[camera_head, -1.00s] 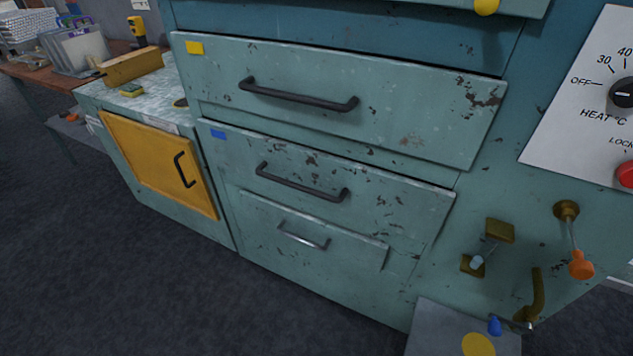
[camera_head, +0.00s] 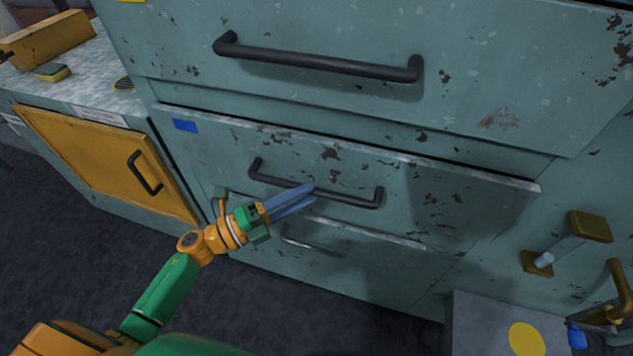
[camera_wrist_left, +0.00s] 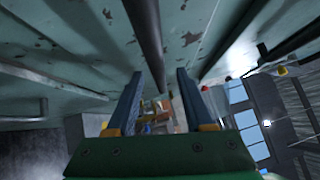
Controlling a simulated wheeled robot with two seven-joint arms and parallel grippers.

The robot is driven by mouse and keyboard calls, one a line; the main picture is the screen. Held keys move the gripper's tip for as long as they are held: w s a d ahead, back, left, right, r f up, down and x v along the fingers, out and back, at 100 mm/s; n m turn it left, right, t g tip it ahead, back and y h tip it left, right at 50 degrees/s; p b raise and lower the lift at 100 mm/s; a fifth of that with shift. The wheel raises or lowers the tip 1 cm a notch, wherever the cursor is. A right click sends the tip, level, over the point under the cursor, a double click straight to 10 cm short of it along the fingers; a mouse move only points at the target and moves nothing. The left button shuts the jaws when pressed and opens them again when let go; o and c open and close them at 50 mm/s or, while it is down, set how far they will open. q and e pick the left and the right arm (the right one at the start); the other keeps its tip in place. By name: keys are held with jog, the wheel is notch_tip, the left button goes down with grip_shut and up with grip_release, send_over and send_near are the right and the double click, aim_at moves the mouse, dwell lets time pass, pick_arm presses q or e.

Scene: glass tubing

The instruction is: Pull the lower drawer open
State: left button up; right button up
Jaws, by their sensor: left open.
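The lower drawer (camera_head: 420,183), with a blue label (camera_head: 185,125) at its top left, is a worn pale green front that looks shut. Its dark bar handle (camera_head: 345,198) runs across the front. My left gripper (camera_head: 313,194) is open with its blue fingers at the handle, covering part of the bar. In the left wrist view the fingers (camera_wrist_left: 160,73) are apart, and a dark bar (camera_wrist_left: 147,40) lines up with the gap between them. I cannot tell whether the fingers touch it. My right gripper is not in view.
Above is another drawer (camera_head: 480,95) with a longer dark handle (camera_head: 320,62). Below is a panel with a thin metal handle (camera_head: 315,243). A yellow door (camera_head: 100,155) stands at left. A brass fitting (camera_head: 590,226) and a grey box (camera_head: 480,320) are at right. The floor in front is clear.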

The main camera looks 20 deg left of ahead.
pick_arm(q)
jog(key=x, duration=0.2)
jog(key=shift+w+d, duration=0.25)
jog(key=shift+w, duration=0.2)
grip_shut()
dwell(1.0)
